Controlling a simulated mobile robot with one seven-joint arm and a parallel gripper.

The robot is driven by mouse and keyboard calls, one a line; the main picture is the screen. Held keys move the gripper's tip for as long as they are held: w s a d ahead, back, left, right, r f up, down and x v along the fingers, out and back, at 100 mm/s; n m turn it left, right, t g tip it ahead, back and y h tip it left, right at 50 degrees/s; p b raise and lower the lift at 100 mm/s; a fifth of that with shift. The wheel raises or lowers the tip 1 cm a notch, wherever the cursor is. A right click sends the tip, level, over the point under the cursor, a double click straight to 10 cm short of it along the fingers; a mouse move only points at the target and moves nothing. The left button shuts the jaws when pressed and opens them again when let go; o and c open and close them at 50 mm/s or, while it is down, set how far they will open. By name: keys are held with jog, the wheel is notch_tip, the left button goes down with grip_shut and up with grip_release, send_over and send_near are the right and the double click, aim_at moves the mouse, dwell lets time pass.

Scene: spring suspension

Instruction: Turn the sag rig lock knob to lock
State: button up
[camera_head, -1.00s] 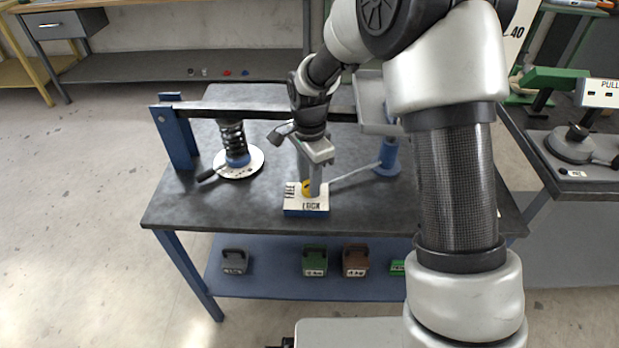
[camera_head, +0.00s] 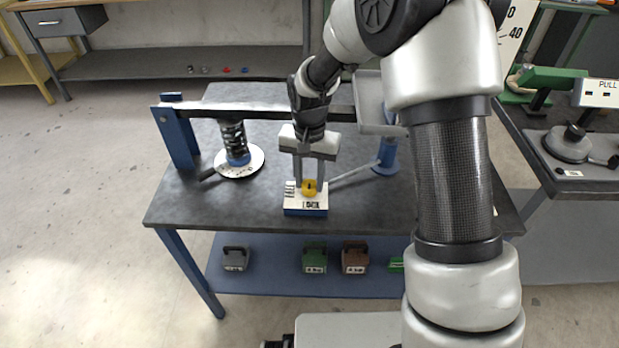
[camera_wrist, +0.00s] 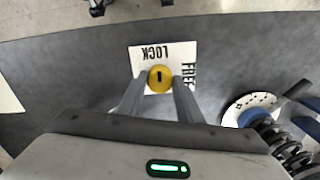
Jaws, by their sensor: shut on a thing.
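The lock knob is a yellow round knob (camera_head: 309,187) on a small block with a white top and blue sides (camera_head: 306,209) at the front of the dark table. In the wrist view the yellow knob (camera_wrist: 160,78) has a dark mark on its face, and the white plate (camera_wrist: 140,58) reads LOCK and FREE. The mark points along the picture's vertical, towards the LOCK side. My gripper (camera_head: 309,181) reaches down from above, its two fingers on either side of the knob, shut on it. The fingers also show in the wrist view (camera_wrist: 160,85).
A coil spring (camera_head: 232,135) stands on a round white plate (camera_head: 254,165) at the left, under a dark beam with a blue post (camera_head: 177,138). A blue post (camera_head: 386,155) and grey tray stand right. Weights (camera_head: 314,258) sit on the lower shelf.

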jog(key=shift+n, duration=0.3)
dwell(0.4)
jog(key=o, duration=1)
jog(key=shift+o, duration=0.2)
notch_tip(320, 180, up, 18)
jog(key=p, duration=0.2)
jog(key=shift+f, duration=0.25)
notch_tip(320, 180, up, 8)
jog(key=t+p, duration=0.1)
jog(key=p, duration=0.3)
send_over(310, 184)
jog(key=s+d, duration=0.3)
jog(key=d, duration=0.1)
jog(key=s+d+r+n+t+p, duration=0.1)
jog(key=s+d+r+t+p, duration=0.1)
jog(key=s+d+r+p, duration=0.2)
jog(key=s+d+r+n+t+p, duration=0.1)
jog(key=s+d+r+p, duration=0.3)
jog(key=s+r, duration=0.5)
jog(key=s+d+t, duration=0.1)
jog(key=s, duration=0.5)
jog(key=shift+s+d+r+t, duration=0.3)
jog(key=shift+d+r, duration=0.05)
jog(key=shift+r, duration=0.05)
